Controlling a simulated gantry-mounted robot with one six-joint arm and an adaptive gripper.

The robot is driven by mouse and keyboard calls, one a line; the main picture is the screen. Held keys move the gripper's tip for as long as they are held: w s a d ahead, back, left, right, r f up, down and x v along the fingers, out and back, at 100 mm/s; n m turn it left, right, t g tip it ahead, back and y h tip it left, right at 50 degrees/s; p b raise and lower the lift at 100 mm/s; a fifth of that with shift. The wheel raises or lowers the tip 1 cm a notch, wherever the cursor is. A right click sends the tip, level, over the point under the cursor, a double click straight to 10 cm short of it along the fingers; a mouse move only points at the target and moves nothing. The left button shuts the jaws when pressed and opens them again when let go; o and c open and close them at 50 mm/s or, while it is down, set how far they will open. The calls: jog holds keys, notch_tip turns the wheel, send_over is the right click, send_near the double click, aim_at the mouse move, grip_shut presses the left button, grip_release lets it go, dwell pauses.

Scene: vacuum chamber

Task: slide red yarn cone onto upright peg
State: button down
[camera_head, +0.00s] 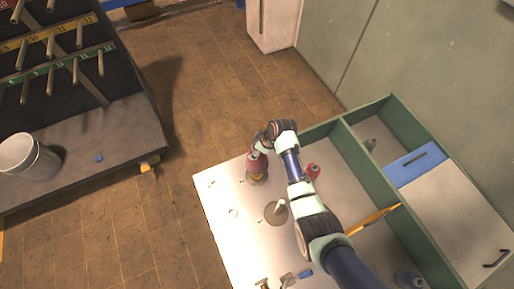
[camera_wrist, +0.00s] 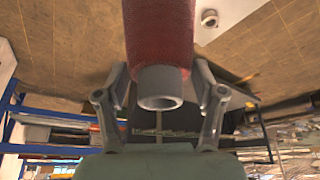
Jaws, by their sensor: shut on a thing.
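The red yarn cone (camera_wrist: 158,35) fills the top middle of the wrist view, with its grey tube end (camera_wrist: 160,88) facing the camera. My gripper (camera_wrist: 160,95) has a finger on each side of it and is shut on it. In the head view my gripper (camera_head: 256,152) is over the table's far left part, with the red cone (camera_head: 252,161) partly hidden beneath it. A yellow piece (camera_head: 258,177) shows just below the red, on a dark round base; whether they touch is unclear. A bare upright peg (camera_head: 281,204) stands on a round grey base (camera_head: 271,215) nearer the table's middle.
Another red item (camera_head: 313,170) stands right of my arm. A green-walled frame (camera_head: 345,140) with a blue-edged panel borders the table's right; a yellow bar (camera_head: 375,219) lies across it. Small blue and brass pieces lie at the near edge. A bucket (camera_head: 28,160) stands on the left cart.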

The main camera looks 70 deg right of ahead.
jog(key=shift+f, duration=0.15)
jog(key=shift+f+b, duration=1.95)
jog(key=shift+f, duration=0.5)
jog(key=shift+f+b, duration=1.9)
jog(key=shift+f, duration=0.4)
jog(key=shift+c, duration=0.2)
grip_release()
jog(key=shift+r, duration=0.1)
jog(key=v, duration=1.2)
